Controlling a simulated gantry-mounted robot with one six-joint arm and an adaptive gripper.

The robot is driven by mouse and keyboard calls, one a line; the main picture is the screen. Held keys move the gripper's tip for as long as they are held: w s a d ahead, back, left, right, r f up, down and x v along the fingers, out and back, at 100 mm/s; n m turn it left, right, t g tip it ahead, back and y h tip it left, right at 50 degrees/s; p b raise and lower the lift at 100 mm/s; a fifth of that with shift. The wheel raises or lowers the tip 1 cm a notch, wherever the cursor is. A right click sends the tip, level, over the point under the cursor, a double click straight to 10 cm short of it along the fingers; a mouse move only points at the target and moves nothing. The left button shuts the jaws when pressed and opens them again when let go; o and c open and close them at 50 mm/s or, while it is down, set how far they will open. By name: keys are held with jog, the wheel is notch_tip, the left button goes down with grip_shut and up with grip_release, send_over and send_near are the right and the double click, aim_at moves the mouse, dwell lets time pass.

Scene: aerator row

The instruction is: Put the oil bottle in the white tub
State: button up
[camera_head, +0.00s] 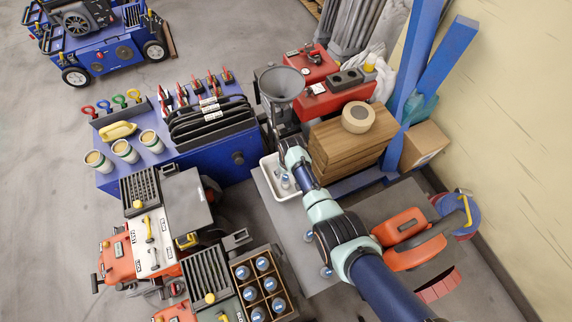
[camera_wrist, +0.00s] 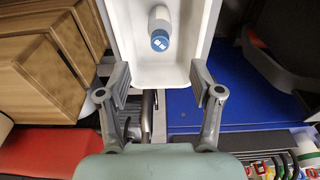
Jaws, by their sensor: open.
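The white tub (camera_wrist: 178,76) is at the top middle of the wrist view, and it also shows beside my wrist in the head view (camera_head: 268,170). An oil bottle (camera_wrist: 160,28) with a white body and blue cap is inside the tub, apart from its side walls. It also shows in the head view (camera_head: 285,181); whether it stands or leans is hard to tell. My gripper (camera_wrist: 160,84) is open and empty, its two fingers spread on either side of the tub's near end. The fingertips are hard to make out in the head view.
A wooden crate (camera_head: 238,271) holds several blue-capped bottles at the bottom. Stacked wooden boxes (camera_head: 345,150) stand right of the tub, with a tape roll (camera_head: 357,118) on top. A blue bench (camera_head: 185,160) is to the left. A grey funnel (camera_head: 282,84) stands behind the tub.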

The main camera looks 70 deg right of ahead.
jog(key=shift+w, duration=0.1)
dwell(0.3)
jog(key=w+a+r+n+t+h, duration=0.1)
jog(key=w+a+r+n+t, duration=0.2)
jog(key=w+a+r, duration=0.6)
jog(key=w+a+r+n+t+h, duration=0.1)
jog(key=w+a+r+n+t, duration=0.15)
jog(key=w+a+r, duration=0.75)
jog(key=s+a+r+n+t+y, duration=0.1)
jog(key=s+a+r+t, duration=0.2)
jog(key=a+r, duration=0.7)
jog(key=s+a+r+n+t+y, duration=0.2)
jog(key=s+a+r+t, duration=0.1)
jog(key=s+a+r, duration=0.4)
jog(key=a+r, duration=0.3)
jog(key=a, duration=0.2)
jog(key=shift+s+r, duration=0.3)
jog(key=shift+s, duration=0.05)
